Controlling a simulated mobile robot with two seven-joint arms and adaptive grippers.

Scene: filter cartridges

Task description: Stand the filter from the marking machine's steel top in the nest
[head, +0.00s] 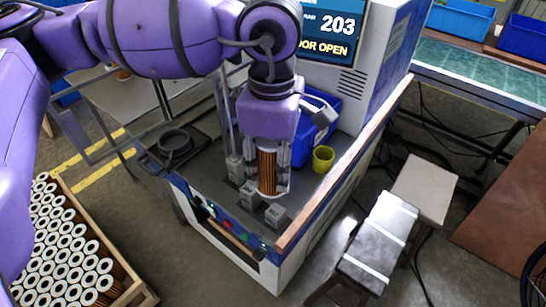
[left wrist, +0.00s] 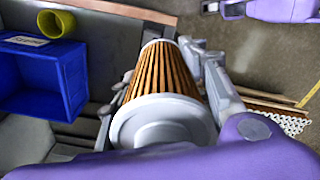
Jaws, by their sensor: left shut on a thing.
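The filter (head: 267,170) has brown-orange pleats and white end caps. My left gripper (head: 268,185) is shut around its sides and holds it upright, pointing down over the machine's grey steel top (head: 215,178). In the left wrist view the filter (left wrist: 165,82) lies between the fingers, its near white cap close to the camera. Several small grey blocks (head: 275,215) stand around its lower end and look like the nest. I cannot tell whether the filter's lower cap touches the surface between them. My right gripper is not in view.
A yellow cup (head: 323,159) and a blue bin (head: 318,128) stand behind and right of the filter. A dark round ring (head: 175,143) sits at the top's left end. A crate of filters (head: 140,292) is on the floor at left. The machine's screen (head: 335,25) reads door open.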

